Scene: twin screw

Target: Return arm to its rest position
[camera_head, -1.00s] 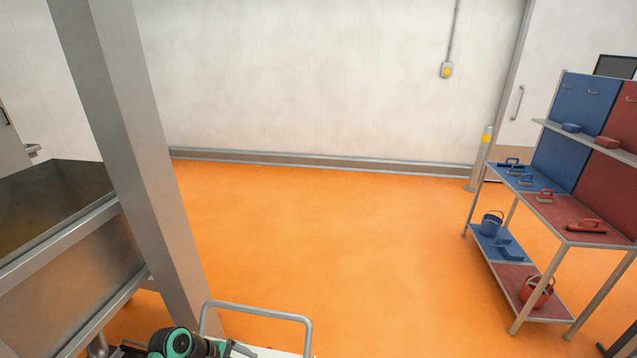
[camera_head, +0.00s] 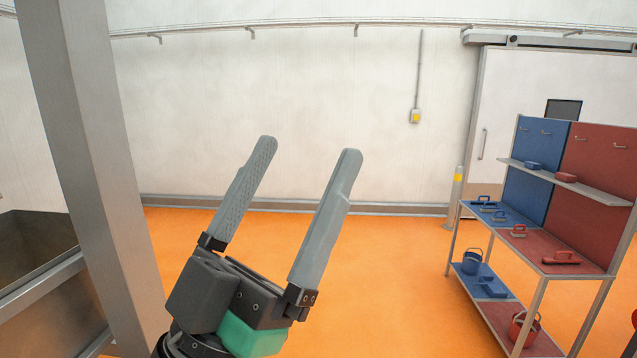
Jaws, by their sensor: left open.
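My left gripper (camera_head: 306,148) is raised in the lower middle of the head view, with its two grey fingers spread wide apart and pointing up. Nothing is between the fingers. It is in the air in front of the orange floor and the pale wall, touching nothing that I can see. My right gripper is not in view.
A steel post (camera_head: 88,150) stands at the left, with a metal bin (camera_head: 35,238) beyond it. At the right is a shelf rack (camera_head: 540,272) with blue and red panels, brushes and buckets. The orange floor (camera_head: 390,270) between is clear.

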